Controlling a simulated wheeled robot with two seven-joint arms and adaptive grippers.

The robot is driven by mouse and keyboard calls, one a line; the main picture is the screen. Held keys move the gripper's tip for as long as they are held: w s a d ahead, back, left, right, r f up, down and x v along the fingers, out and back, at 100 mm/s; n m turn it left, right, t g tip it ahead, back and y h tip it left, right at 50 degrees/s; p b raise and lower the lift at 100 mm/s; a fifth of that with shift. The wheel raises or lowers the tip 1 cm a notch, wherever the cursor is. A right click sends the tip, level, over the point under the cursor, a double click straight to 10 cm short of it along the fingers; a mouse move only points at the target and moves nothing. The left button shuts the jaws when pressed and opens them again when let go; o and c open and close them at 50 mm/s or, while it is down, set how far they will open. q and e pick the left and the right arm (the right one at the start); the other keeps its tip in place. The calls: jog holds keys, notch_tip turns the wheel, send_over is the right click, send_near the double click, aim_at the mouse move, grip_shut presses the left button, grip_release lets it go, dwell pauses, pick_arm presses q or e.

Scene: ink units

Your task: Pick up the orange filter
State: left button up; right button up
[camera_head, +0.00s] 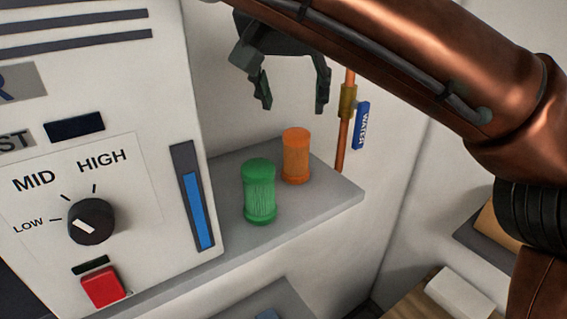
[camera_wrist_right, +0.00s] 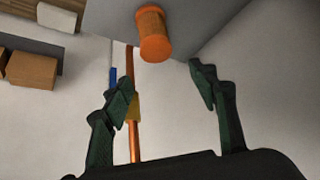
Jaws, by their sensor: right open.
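The orange filter (camera_head: 296,157) is an upright cylinder on the grey shelf (camera_head: 325,201), near its right end. It also shows in the right wrist view (camera_wrist_right: 154,35), ahead of the fingers and between their lines. My right gripper (camera_head: 293,106) is open and empty, above the orange filter and apart from it. Its two dark green fingers (camera_wrist_right: 164,82) are spread wide in the wrist view. A green filter (camera_head: 260,192) stands upright on the shelf, to the left of and nearer than the orange one. My left gripper is not in view.
A white machine (camera_head: 115,154) with a knob (camera_head: 91,221) and a red button (camera_head: 105,288) stands left of the filters. A copper pipe (camera_head: 344,146) with a blue WATER tag (camera_head: 362,126) runs up the wall behind the shelf end. Boxes lie at lower right.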

aim_at(294, 139)
jog(key=shift+o, duration=0.2)
jog(key=f, duration=0.6)
jog(key=shift+w+d+f, duration=0.25)
jog(key=shift+d+f, duration=0.15)
jog(key=shift+w+a+f+p, duration=0.2)
jog(key=shift+a+f+p, duration=0.05)
jog(key=shift+f+p, duration=0.1)
jog(key=shift+w+f, duration=0.2)
jog(key=shift+f, duration=0.1)
jog(key=p+x, duration=0.1)
jog(key=x, duration=0.4)
jog(key=shift+d+p, duration=0.25)
jog(key=shift+p, duration=0.1)
jog(key=shift+w+a+f, duration=0.1)
jog(key=shift+w+f, duration=0.05)
jog(key=shift+f, duration=0.05)
jog(key=shift+c, duration=0.2)
jog(key=c, duration=1.3)
